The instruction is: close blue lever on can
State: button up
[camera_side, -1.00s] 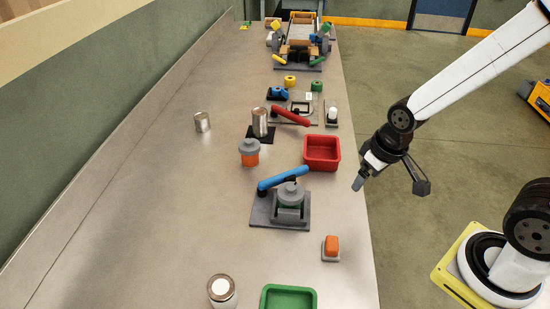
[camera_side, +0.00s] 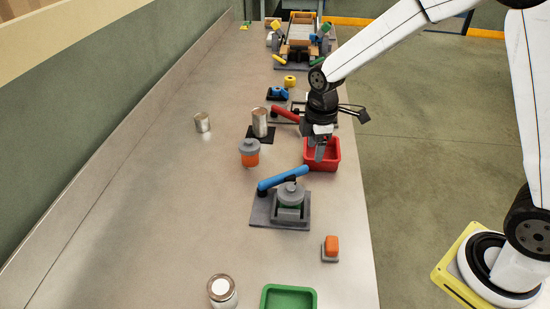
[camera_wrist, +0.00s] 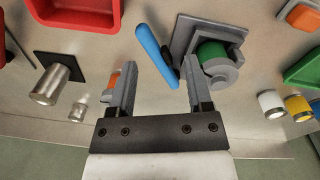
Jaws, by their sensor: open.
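The blue lever (camera_side: 283,178) belongs to a grey clamp fixture (camera_side: 265,213) on the table. In the side view it slants up to the right behind a grey-topped can (camera_side: 291,194) that sits in the fixture. In the wrist view the blue lever (camera_wrist: 156,55) lies between the finger lines, and the can (camera_wrist: 213,62) shows a green body and grey top beside it. My gripper (camera_side: 318,150) is over the red bin, above and beyond the fixture. In the wrist view my gripper (camera_wrist: 160,80) is open and empty, its fingers apart.
The red bin (camera_side: 333,153) stands just behind the fixture. An orange can with a grey lid (camera_side: 249,153), a red lever (camera_side: 285,113) and a metal can (camera_side: 260,122) are close by. An orange block (camera_side: 331,246) and a green bin (camera_side: 290,290) stand in front.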

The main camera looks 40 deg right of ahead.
aim_at(301, 167)
jog(key=w+n, duration=0.3)
jog(key=shift+w+a+f+n+g, duration=0.2)
jog(key=shift+a+f+n+g, duration=0.1)
jog(key=shift+a, duration=0.05)
jog(key=shift+f, duration=0.15)
jog(key=shift+f, duration=3.75)
grip_shut()
